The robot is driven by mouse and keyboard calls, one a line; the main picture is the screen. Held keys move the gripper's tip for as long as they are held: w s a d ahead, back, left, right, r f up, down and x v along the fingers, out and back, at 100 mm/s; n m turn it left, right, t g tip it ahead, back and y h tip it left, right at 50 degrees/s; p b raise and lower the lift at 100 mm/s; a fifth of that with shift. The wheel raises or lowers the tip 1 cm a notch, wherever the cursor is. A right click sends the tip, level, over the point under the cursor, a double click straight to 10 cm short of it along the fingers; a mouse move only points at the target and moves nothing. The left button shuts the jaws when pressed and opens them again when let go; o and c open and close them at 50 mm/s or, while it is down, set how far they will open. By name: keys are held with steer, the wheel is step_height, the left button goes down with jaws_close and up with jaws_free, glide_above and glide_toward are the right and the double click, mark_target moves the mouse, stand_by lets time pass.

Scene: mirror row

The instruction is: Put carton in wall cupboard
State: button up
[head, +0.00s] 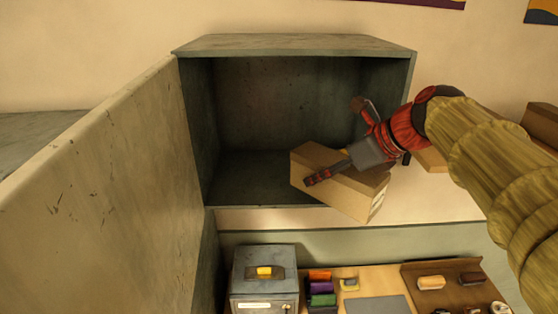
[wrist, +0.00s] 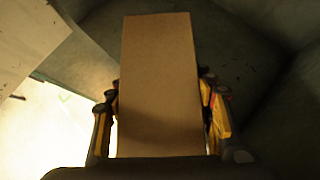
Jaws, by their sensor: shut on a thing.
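The carton (head: 345,194) is a plain brown box, tilted, at the front opening of the wall cupboard. My gripper (head: 340,165) is shut on it, with one finger lying across its upper face. In the wrist view the carton (wrist: 158,85) stands between the two fingers of my gripper (wrist: 160,125) and hides what lies straight behind it. The wall cupboard (head: 295,44) is grey-green and empty where I can see inside. Its door (head: 95,185) stands wide open on the left. The carton overlaps the right part of the cupboard's floor in the head view; I cannot tell whether they touch.
A brown box (head: 541,122) is at the far right. The cupboard's left interior is free.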

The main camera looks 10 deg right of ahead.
steer(key=w+a+p, duration=0.1)
steer(key=w+a, duration=0.2)
steer(key=w, duration=0.1)
steer(key=w+a+p, duration=0.1)
steer(key=w+a, duration=0.2)
steer(key=w, duration=0.2)
steer(key=w+a+p, duration=0.1)
steer(key=w+a, duration=0.2)
steer(key=w, duration=0.2)
steer(key=shift+w+a, duration=0.25)
steer(key=shift+a, duration=0.05)
steer(key=shift+f, duration=1.8)
steer(key=shift+f, duration=0.15)
steer(key=o, duration=1.5)
steer(key=shift+s+d+r, duration=0.1)
steer(key=shift+s+r, duration=0.05)
steer(key=shift+r, duration=0.25)
steer(key=v, duration=1.1)
steer(key=shift+s+d+r+b, duration=0.1)
steer(key=shift+s+b, duration=0.05)
steer(key=shift+b, duration=0.15)
